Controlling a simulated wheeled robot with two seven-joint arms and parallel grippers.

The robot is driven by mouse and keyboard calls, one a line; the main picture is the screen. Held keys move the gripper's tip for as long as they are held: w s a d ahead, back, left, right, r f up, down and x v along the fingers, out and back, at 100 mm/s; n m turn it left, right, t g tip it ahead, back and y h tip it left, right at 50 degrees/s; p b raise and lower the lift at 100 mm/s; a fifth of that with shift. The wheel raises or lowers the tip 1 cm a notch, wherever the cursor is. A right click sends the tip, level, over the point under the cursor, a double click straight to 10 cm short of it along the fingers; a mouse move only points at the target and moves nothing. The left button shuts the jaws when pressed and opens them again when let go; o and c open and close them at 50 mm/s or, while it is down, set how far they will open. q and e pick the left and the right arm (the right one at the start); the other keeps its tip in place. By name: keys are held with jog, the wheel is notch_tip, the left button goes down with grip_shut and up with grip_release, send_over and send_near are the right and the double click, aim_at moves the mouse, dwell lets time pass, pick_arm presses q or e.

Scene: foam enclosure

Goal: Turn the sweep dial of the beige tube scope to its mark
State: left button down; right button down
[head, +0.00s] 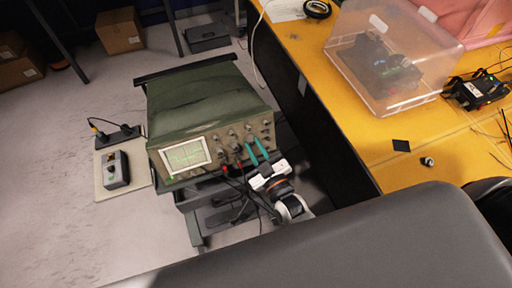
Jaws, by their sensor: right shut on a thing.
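The tube scope (205,98) stands on a dark cart in the middle of the head view. Its casing is green and its front panel is beige-grey, with a lit screen (185,157) at the left and several knobs to the right. My right gripper (255,150), with teal fingers, is at the right half of the panel, shut on a knob (250,139). The fingers partly hide this knob, and I cannot read a mark or pointer on it. My left gripper is not in view.
Cables hang from the panel (225,170) beside my right gripper. A small grey box (115,169) lies on a beige board at the left. A yellow table (350,140) with a clear plastic box (385,65) stands close at the right. Floor at the left is mostly clear.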

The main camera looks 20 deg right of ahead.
jog(key=shift+a+m+h, duration=0.1)
jog(key=shift+m+h, duration=0.4)
jog(key=shift+m, duration=0.7)
jog(key=c, duration=1.3)
grip_release()
jog(key=shift+s, duration=0.1)
jog(key=s, duration=0.4)
jog(key=s+b, duration=0.1)
jog(key=s, duration=0.3)
jog(key=s+d+f+b, duration=0.1)
jog(key=s, duration=0.2)
jog(key=shift+s+d, duration=0.1)
jog(key=shift+s, duration=0.3)
